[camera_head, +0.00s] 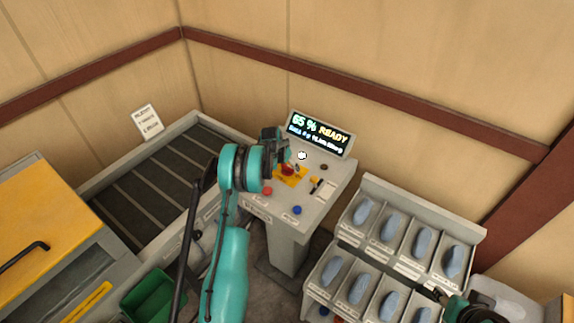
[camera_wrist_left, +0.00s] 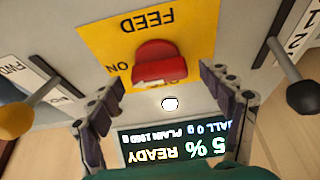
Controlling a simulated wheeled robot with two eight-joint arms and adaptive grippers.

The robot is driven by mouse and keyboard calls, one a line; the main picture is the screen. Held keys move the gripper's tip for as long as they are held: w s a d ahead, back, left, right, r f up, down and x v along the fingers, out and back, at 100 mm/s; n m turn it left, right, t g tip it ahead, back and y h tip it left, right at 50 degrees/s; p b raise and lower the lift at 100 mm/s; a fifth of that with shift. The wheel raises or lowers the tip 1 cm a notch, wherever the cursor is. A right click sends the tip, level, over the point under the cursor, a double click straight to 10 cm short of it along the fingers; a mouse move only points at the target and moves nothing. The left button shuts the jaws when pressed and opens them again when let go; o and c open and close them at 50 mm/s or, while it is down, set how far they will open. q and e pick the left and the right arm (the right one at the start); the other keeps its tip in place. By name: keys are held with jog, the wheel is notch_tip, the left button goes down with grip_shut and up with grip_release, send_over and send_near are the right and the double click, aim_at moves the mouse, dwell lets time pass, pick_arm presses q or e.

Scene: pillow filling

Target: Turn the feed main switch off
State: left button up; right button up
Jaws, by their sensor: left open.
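The feed main switch is a red knob (camera_wrist_left: 160,62) on a yellow plate (camera_wrist_left: 105,42) marked FEED. The word ON shows beside the knob, upside down in the left wrist view. I cannot tell which position the knob is set to. In the head view the yellow plate (camera_head: 290,180) lies on the sloped grey console top, partly behind my left gripper (camera_head: 281,160). My left gripper (camera_wrist_left: 160,88) is open, its fingers apart on either side of the knob, with no clear contact. My right gripper (camera_head: 438,294) is at the lower right, over the bins, its fingers unclear.
The console display (camera_head: 318,135) reads 65 % READY. Knobbed levers flank the plate: a yellowish one (camera_wrist_left: 48,88) and a dark one (camera_wrist_left: 296,94). A red button (camera_head: 267,191) and blue button (camera_head: 297,210) sit nearby. Bins (camera_head: 408,240) with bluish items stand right; a conveyor (camera_head: 155,185) lies left.

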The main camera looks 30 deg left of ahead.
pick_arm(q)
jog(key=shift+w+f, duration=0.1)
jog(key=shift+f, duration=0.2)
jog(key=c, duration=1.2)
jog(key=shift+o, duration=0.2)
